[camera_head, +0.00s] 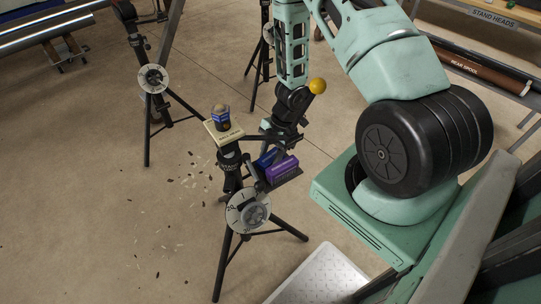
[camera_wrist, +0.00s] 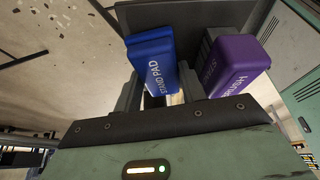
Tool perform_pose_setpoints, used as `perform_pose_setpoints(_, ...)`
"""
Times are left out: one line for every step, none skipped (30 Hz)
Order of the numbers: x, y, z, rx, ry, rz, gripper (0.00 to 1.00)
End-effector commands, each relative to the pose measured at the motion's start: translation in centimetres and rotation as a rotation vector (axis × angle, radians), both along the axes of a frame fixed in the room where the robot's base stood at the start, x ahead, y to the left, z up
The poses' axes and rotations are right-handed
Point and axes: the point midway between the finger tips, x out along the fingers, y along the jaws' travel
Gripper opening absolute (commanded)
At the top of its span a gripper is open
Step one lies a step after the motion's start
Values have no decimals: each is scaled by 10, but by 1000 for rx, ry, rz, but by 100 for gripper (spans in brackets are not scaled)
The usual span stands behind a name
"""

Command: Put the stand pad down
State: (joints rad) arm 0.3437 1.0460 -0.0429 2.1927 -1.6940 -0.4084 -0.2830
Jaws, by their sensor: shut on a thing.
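The stand pad is a blue block lettered STAND PAD (camera_wrist: 152,62). It stands between the fingers of my gripper (camera_wrist: 160,90) in the wrist view, and my gripper is shut on it. In the head view the blue pad (camera_head: 268,157) shows at the end of my gripper, just left of a purple block (camera_head: 282,168). The purple block (camera_wrist: 236,65) is close to the right finger in the wrist view. Both are by a dark tray (camera_head: 288,181) on the near pipe stand (camera_head: 229,163). Whether the pad touches the tray is hidden.
A round dial (camera_head: 248,212) is on that stand's front. Another tripod stand (camera_head: 152,79) is at the left. A white mat (camera_head: 318,277) lies at the bottom.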

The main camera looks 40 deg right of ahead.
Motion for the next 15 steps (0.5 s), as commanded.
perform_pose_setpoints(0,0,0,0,0,0,19)
perform_pose_setpoints(0,0,0,0,0,0,19)
perform_pose_setpoints(0,0,0,0,0,0,19)
perform_pose_setpoints(0,0,-1,0,1,0,19)
perform_pose_setpoints(0,0,-2,0,1,0,19)
perform_pose_setpoints(0,0,-4,0,1,0,19)
perform_pose_setpoints(0,0,-3,0,0,0,46)
perform_pose_setpoints(0,0,-3,0,0,0,49)
perform_pose_setpoints(0,0,-3,0,0,0,49)
perform_pose_setpoints(0,0,-3,0,1,0,49)
perform_pose_setpoints(0,0,-3,0,1,0,49)
perform_pose_setpoints(0,0,-3,0,1,0,49)
perform_pose_setpoints(0,0,-3,0,1,0,49)
perform_pose_setpoints(0,0,-3,0,1,0,49)
perform_pose_setpoints(0,0,-2,0,1,0,49)
